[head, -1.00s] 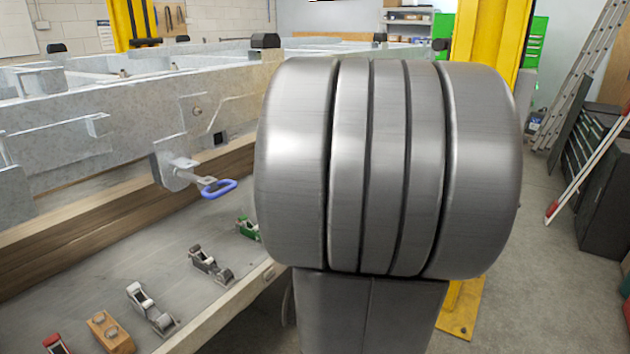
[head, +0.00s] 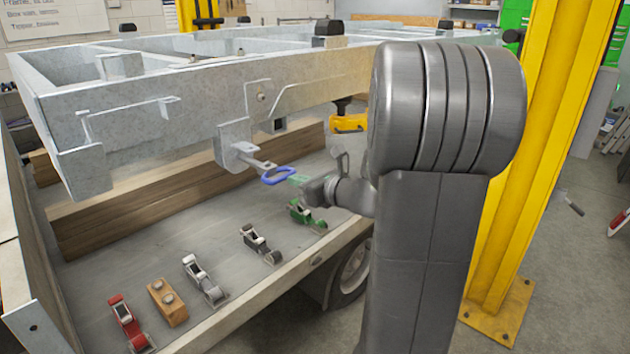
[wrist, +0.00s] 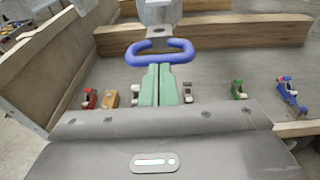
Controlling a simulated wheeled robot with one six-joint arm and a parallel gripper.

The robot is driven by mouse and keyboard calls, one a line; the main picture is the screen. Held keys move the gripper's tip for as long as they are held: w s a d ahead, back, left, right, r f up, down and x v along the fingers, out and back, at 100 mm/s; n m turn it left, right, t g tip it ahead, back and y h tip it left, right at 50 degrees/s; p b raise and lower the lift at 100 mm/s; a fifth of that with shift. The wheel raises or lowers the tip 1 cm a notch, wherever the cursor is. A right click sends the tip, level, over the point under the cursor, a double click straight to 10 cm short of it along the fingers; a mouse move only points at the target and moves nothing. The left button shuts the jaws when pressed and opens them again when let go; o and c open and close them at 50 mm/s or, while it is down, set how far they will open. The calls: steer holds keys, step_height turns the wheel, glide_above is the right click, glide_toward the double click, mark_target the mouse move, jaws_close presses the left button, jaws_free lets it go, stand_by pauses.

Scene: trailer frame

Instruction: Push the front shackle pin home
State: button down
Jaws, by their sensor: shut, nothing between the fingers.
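The front shackle pin has a blue loop handle (head: 278,176). Its grey shank (head: 250,162) runs into a metal bracket (head: 236,142) hanging from the galvanized frame's side. In the wrist view the blue loop (wrist: 160,48) lies straight ahead, with a grey plate behind it. My gripper (head: 298,180) is at the right of the loop in the head view. Its green fingers (wrist: 160,68) are together with nothing between them, and their tips overlap the loop's near side in the wrist view. I cannot tell whether they touch it.
A row of small clamp-like tools lies on the grey deck below: red (head: 128,322), wooden (head: 168,302), silver (head: 205,280), dark (head: 260,244) and green (head: 306,216). A timber beam (head: 150,205) lies behind. A yellow post (head: 540,150) stands right.

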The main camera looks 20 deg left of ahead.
mark_target(273, 168)
steer(key=shift+x, duration=0.85)
steer(key=x, duration=0.5)
steer(key=r+x, duration=0.1)
steer(key=x, duration=0.1)
steer(key=shift+w+a, duration=0.15)
steer(key=shift+a, duration=0.05)
steer(key=shift+r, duration=0.15)
steer(key=shift+r, duration=0.1)
steer(key=shift+d, duration=0.2)
steer(key=b+v, duration=0.1)
steer(key=v, duration=1.2)
steer(key=shift+d, duration=0.3)
